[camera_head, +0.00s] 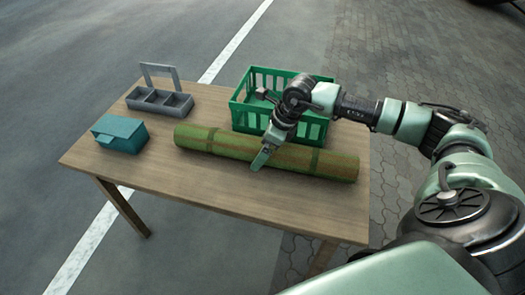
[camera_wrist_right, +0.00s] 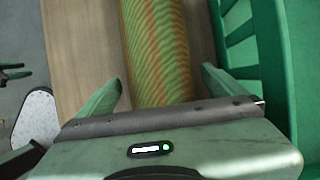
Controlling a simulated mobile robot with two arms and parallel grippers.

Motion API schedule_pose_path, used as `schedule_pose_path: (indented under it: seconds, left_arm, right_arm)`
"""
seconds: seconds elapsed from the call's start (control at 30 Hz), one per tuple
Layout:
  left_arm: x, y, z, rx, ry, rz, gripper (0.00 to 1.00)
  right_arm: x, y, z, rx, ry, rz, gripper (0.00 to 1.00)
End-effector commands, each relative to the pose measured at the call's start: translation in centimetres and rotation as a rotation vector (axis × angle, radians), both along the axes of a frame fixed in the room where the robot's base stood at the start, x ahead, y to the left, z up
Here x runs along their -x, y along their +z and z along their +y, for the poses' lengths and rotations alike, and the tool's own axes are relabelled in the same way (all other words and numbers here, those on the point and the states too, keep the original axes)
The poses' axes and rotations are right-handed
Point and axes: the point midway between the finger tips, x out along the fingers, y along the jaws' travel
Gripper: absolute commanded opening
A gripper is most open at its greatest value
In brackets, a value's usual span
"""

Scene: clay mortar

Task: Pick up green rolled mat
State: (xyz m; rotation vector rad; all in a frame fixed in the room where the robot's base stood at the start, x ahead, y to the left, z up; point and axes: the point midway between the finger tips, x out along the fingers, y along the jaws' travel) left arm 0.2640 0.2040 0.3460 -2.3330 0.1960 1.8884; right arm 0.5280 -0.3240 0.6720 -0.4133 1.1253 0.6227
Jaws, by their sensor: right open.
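The green rolled mat (camera_head: 215,141) lies across the wooden table, from left of the middle to the right edge. It is green and brown with darker bands. My right gripper (camera_head: 268,150) reaches down over the mat's middle, with one finger on its near side; the other finger is hidden. In the right wrist view the mat (camera_wrist_right: 156,45) runs between the two spread fingers of my right gripper (camera_wrist_right: 160,88). The fingers are open, and I cannot tell whether they touch the mat.
A green crate (camera_head: 318,128) stands just behind the mat, close to my right gripper; its wall (camera_wrist_right: 240,50) shows beside the right finger. A teal box (camera_head: 120,134) and a grey caddy (camera_head: 160,102) stand on the left of the table (camera_head: 215,185). The table's front is clear.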

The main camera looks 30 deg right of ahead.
Motion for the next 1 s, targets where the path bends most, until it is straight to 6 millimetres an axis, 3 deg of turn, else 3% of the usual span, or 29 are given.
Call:
schedule_pose_path:
  seconds: [0.23,0.27,0.6,1.0]
  left_arm:
    - [-0.2,0.3,0.0,0.000,0.000,-0.005,0.38]
    - [-0.2,0.3,0.0,0.000,0.000,-0.005,0.38]
    - [-0.1,0.2,0.0,0.000,0.001,-0.002,0.38]
    - [-0.1,0.2,0.0,0.000,0.000,-0.003,0.38]
  right_arm:
    - [-0.2,-0.5,0.1,0.001,0.001,-0.001,0.98]
    - [-0.2,-0.5,0.1,0.001,0.001,-0.001,0.93]
    - [-0.1,-0.4,0.1,0.000,0.001,0.000,0.00]
    - [-0.3,0.6,0.1,-0.001,0.001,-0.007,0.00]
